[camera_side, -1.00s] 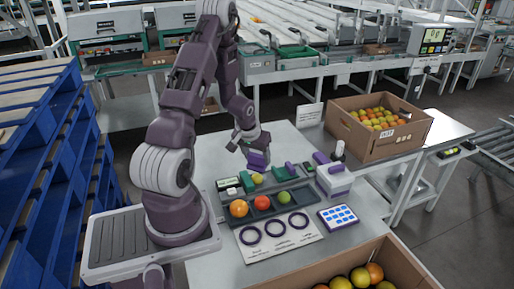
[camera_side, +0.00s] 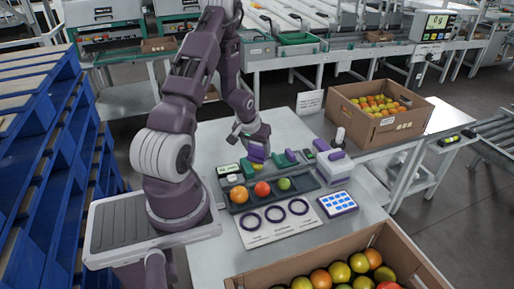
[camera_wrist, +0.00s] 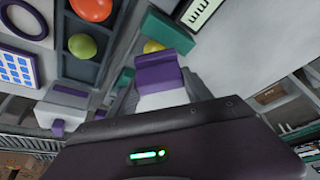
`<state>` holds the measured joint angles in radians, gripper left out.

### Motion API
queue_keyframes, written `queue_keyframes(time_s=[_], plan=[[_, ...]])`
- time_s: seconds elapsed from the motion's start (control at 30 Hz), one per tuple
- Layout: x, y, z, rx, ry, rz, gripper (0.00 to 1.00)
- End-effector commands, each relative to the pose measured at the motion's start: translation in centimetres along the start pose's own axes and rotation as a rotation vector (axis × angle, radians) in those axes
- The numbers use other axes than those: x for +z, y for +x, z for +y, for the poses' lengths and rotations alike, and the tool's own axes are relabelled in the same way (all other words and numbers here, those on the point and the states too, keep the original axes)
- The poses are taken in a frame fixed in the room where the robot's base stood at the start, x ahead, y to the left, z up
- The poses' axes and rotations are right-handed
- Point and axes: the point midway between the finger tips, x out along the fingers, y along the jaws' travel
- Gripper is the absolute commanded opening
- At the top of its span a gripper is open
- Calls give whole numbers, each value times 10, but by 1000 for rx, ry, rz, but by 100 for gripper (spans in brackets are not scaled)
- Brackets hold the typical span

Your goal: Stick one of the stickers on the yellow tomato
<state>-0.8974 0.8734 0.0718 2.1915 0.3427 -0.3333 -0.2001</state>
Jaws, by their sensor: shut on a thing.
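The yellow tomato (camera_side: 258,167) is small and partly hidden under my gripper (camera_side: 257,154) in the side view, just behind the dark tray. In the wrist view the yellow tomato (camera_wrist: 153,46) peeks out past the purple tip of my gripper (camera_wrist: 158,68), against a green surface. My gripper points down close over the tomato; whether they touch I cannot tell.
The dark tray (camera_side: 311,188) holds an orange, a red and a green tomato. A white board (camera_side: 285,229) with three dark rings lies in front. A white and purple device (camera_side: 334,170) stands to the right. Cardboard boxes of tomatoes stand at back right (camera_side: 408,127) and front (camera_side: 385,245).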

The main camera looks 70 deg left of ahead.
Motion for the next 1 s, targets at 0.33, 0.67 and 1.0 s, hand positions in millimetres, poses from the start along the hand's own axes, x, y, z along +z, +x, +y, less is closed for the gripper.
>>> queue_keyframes(time_s=[0.33, 0.67, 1.0], plan=[[1, 4, 0, 0, 0, 1, 29], [3, 8, 0, 0, 0, 1, 29], [3, 9, 0, 0, 0, 0, 29]])
